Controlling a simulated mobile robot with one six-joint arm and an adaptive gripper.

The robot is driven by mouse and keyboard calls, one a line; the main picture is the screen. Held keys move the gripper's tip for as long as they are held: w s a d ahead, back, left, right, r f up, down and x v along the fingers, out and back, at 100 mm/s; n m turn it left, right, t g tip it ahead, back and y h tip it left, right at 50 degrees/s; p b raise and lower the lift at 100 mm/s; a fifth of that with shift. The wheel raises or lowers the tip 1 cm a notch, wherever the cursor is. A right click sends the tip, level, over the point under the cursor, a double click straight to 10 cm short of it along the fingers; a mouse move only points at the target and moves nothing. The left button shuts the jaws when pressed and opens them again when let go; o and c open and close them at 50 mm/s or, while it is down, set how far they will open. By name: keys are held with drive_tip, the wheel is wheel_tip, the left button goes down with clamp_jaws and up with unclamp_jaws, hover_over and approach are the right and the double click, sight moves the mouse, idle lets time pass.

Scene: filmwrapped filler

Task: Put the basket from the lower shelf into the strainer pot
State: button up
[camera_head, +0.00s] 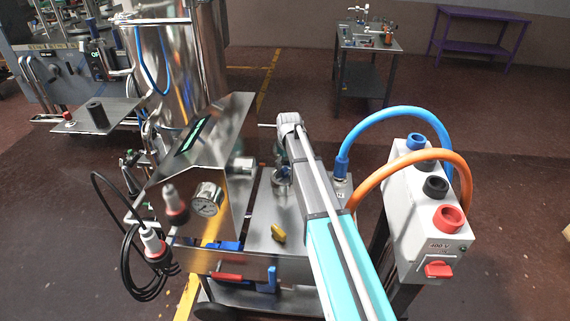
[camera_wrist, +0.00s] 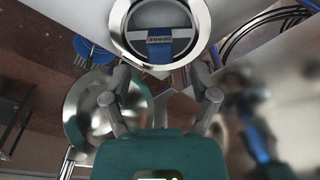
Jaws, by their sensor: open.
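My gripper (camera_wrist: 162,88) is open in the wrist view, its two grey fingers spread apart with nothing held between them. A round metal vessel with a bright rim (camera_wrist: 117,36) and a dark inside crossed by a blue band is just beyond the fingertips, at the top. A shiny round metal bowl-like part (camera_wrist: 85,100) is to the left, partly behind the left finger. I cannot tell which of these is the basket or the strainer pot. In the head view my arm reaches over the steel machine and my gripper is not clearly visible.
A white socket box (camera_head: 420,205) with blue and orange hoses stands close right of my arm. A tall steel tank (camera_head: 180,60) stands behind. The floor at far right is mostly clear.

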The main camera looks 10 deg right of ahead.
drive_tip(key=shift+r+p, duration=2.85)
drive_tip(key=shift+r, duration=0.3)
drive_tip(key=s+r+m+p, duration=0.1)
drive_tip(key=s+m, duration=0.1)
drive_tip(key=s, duration=1.2)
drive_tip(key=s+a+r+m+g+p, duration=0.1)
drive_tip(key=s+r+m+p, duration=0.1)
drive_tip(key=s, duration=1.3)
drive_tip(key=shift+a+m+h, duration=0.15)
drive_tip(key=shift+m+h, duration=0.15)
drive_tip(key=shift+m, duration=0.4)
